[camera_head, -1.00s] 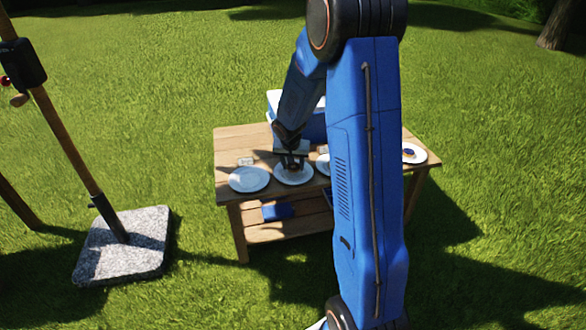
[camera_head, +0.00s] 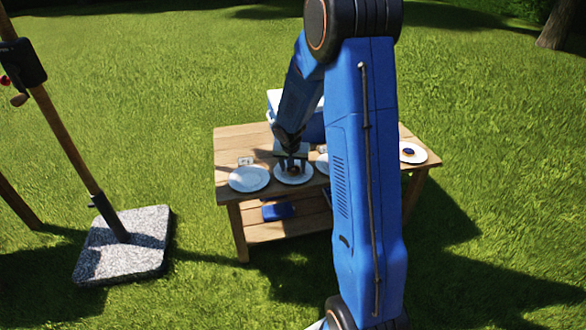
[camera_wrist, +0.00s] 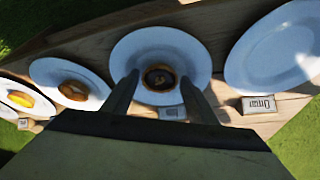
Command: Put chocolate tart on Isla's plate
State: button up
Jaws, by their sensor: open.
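The chocolate tart (camera_wrist: 159,77), round and dark with a brown rim, rests on a white plate (camera_wrist: 198,62) in the middle of the wrist view. In the head view the tart (camera_head: 293,170) shows small and dark on the second plate from the left (camera_head: 282,179). My gripper (camera_head: 293,164) is open just above that plate, with one finger on each side of the tart and gaps showing between. A small name card (camera_wrist: 172,112) lies beside this plate, its text too unclear to read. I cannot confirm whose plate it is.
An empty plate (camera_wrist: 275,55) with a card (camera_wrist: 259,105), apparently "Omar", is on the right in the wrist view. Plates with pastries (camera_wrist: 74,90) (camera_wrist: 20,99) are on the left. A blue-and-white box (camera_head: 312,127) stands behind on the wooden table (camera_head: 232,143).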

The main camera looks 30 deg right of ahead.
jog(key=v, duration=1.2)
jog(key=s+a+r+n, duration=0.2)
jog(key=s+a+r, duration=0.25)
jog(key=s, duration=0.35)
jog(key=s+a+r+n, duration=0.1)
jog(key=s+a+r, duration=0.2)
jog(key=s+r, duration=0.35)
jog(key=s+a+n+y, duration=0.1)
jog(key=s+a+n, duration=0.1)
jog(key=s, duration=0.8)
jog(key=s+a+r+n+t+y, duration=0.1)
jog(key=s+a, duration=0.4)
jog(key=s, duration=0.6)
jog(key=shift+s+a+n+y, duration=0.15)
jog(key=shift+a+n+y, duration=0.2)
jog(key=shift+n, duration=0.45)
